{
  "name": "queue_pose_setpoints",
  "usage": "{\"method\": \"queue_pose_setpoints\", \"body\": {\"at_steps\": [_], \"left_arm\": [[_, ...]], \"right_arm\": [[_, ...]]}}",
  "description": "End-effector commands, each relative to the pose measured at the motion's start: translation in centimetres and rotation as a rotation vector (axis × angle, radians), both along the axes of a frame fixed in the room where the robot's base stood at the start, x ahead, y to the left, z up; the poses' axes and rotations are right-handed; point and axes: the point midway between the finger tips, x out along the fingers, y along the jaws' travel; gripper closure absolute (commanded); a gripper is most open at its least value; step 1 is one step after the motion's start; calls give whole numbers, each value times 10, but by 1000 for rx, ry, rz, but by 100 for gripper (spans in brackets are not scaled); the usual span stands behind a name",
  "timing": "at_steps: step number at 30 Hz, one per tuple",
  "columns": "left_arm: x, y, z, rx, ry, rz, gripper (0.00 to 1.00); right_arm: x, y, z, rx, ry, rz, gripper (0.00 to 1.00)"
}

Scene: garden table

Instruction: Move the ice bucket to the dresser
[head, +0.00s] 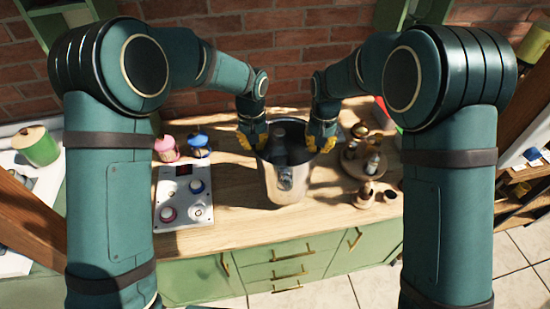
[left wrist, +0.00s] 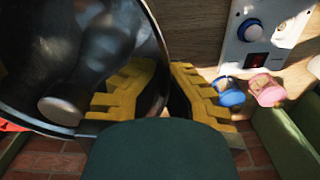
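The ice bucket (head: 287,185) is a silvery metal pail, upright over the wooden top (head: 235,225) of a green cabinet with drawers. I cannot tell if its base touches the wood. A dark bottle (head: 279,135) stands inside it. My left gripper (head: 252,141) is at the bucket's left rim. In the left wrist view its yellow fingers (left wrist: 165,75) straddle the bucket wall (left wrist: 152,35), one inside and one outside, with tips close together on it. My right gripper (head: 321,144) holds the right rim in the same way; its contact is partly hidden.
Left of the bucket are a white panel (head: 184,213) with knobs, a pink jar (head: 166,149) and a blue jar (head: 199,148). Right of it stand a wooden tray (head: 352,171) with bottles and small wooden pieces (head: 364,198). A brick wall (head: 285,58) rises behind. Bare wood lies in front.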

Motion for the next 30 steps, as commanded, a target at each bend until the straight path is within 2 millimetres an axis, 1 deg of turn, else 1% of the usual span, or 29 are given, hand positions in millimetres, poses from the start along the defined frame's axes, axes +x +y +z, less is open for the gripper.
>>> {"method": "queue_pose_setpoints", "body": {"at_steps": [1,11,30], "left_arm": [[1,6,0,7,-1,6,100],[1,6,-7,7,-1,6,100],[1,6,-34,7,-1,6,100]], "right_arm": [[1,-6,0,-7,-1,-6,100],[1,-6,-7,-7,-1,-6,100],[1,-6,-34,-7,-1,-6,100]]}}
